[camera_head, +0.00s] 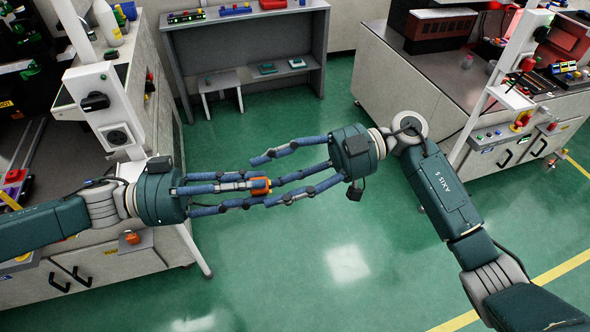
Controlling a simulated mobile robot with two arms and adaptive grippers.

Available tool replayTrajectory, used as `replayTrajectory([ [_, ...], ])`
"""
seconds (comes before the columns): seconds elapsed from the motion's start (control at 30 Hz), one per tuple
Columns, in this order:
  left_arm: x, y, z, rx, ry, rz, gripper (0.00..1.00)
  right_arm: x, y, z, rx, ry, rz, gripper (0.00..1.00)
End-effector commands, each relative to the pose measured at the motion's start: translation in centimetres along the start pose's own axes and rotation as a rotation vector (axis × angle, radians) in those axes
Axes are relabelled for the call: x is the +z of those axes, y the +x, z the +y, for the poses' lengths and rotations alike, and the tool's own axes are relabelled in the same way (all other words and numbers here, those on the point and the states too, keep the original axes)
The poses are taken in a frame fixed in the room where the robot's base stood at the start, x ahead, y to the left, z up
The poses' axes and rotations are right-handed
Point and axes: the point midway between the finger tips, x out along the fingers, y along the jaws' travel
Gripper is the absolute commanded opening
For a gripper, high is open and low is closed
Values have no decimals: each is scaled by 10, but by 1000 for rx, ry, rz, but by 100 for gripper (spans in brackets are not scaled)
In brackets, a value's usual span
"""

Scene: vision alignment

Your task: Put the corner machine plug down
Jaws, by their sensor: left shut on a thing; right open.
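An orange and grey plug (261,186) is held in mid-air over the floor, between the fingers of my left gripper (246,189). The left fingers point right and are closed around it, hiding part of its body. My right gripper (268,180) faces it from the right with its fingers spread open. The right fingertips reach to either side of the orange end and overlap the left fingertips in the picture. I cannot tell whether they touch the plug. A round socket (118,136) and a black plug (95,101) show on the white corner of the left machine.
The left machine (140,90) stands close to my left arm. A grey bench (245,45) with small parts on it is at the back. Another machine with a worktop (440,75) is at the right. The green floor (330,240) in the middle is clear.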

Motion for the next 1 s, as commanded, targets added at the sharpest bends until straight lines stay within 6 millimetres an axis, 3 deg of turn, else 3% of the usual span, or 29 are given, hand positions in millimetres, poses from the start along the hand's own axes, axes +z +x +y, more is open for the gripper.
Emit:
replayTrajectory([
  [0.4, 0, 0, 0, 0, 0, 0, 0, 0, 10, 0, 0, -1, 1, 55],
  [0.63, 0, 0, 0, 0, 0, 0, 0, 0, 9, 0, 0, -1, 1, 11],
  [0.8, 1, 0, 0, -1, 0, -2, 0, -1, 10, 0, -1, -2, 3, 7],
  [0.83, 1, 0, 0, -1, 0, -2, 33, -2, 10, 0, -1, -3, 4, 7],
  [0.9, 1, 0, 0, -1, -1, -3, 47, -2, 9, 0, -1, -3, 4, 0],
  [1.0, 1, 0, 0, -1, -1, -2, 49, -2, 9, 0, -1, -3, 4, 0],
])
